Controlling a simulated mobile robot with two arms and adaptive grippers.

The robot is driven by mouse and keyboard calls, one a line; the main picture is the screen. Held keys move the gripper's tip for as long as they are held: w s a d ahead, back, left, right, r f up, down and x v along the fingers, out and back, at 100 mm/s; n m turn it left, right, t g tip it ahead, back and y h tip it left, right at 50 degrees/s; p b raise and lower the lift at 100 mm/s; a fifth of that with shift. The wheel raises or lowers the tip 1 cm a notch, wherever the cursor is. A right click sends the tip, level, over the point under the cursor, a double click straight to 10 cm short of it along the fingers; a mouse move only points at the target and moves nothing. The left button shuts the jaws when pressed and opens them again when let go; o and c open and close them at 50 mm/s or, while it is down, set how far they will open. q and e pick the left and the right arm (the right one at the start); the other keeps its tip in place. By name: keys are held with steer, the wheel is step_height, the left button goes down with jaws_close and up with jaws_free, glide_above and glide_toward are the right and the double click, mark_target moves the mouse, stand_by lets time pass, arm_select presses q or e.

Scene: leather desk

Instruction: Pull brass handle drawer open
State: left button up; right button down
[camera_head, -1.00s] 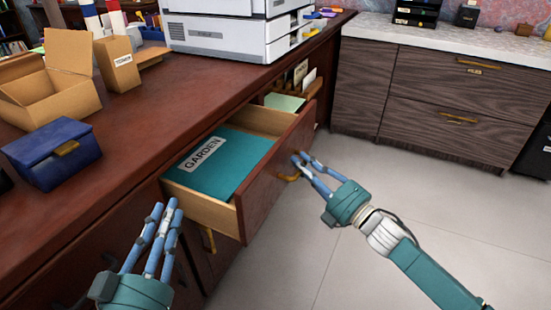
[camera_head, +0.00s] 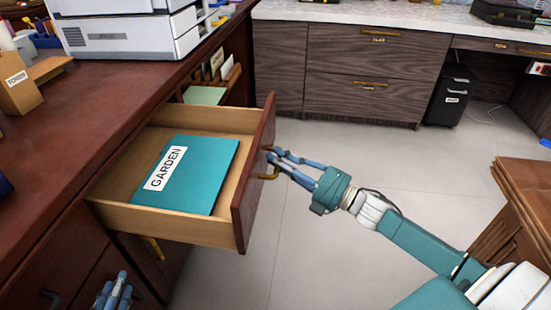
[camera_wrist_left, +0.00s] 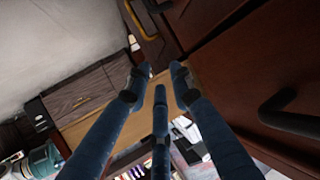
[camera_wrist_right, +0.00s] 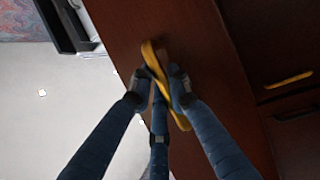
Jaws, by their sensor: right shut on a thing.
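The drawer (camera_head: 248,197) stands pulled out of the brown desk, with a teal folder (camera_head: 205,190) labelled GARDEN lying inside. Its brass handle (camera_head: 268,176) is on the front panel, partly hidden by my right fingers in the head view. My right gripper (camera_head: 272,161) is shut on the handle; the right wrist view shows the brass handle (camera_wrist_right: 158,72) between its fingers. My left gripper (camera_head: 115,290) is low at the bottom left, beside the desk front and apart from the drawer. Its fingers (camera_wrist_left: 160,85) are spread with nothing between them.
A printer (camera_head: 125,30) stands on the desk (camera_head: 60,130), beside a cardboard box (camera_head: 18,88). Grey wood cabinets (camera_head: 350,75) line the back. A wooden piece (camera_head: 525,200) stands at the right. The floor (camera_head: 350,180) in front of the drawer is largely clear.

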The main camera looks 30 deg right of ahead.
steer(key=shift+s+a+f, duration=0.1)
steer(key=shift+f, duration=0.1)
steer(key=c, duration=1.7)
jaws_free()
steer(key=shift+o, duration=0.2)
steer(key=shift+r, duration=0.1)
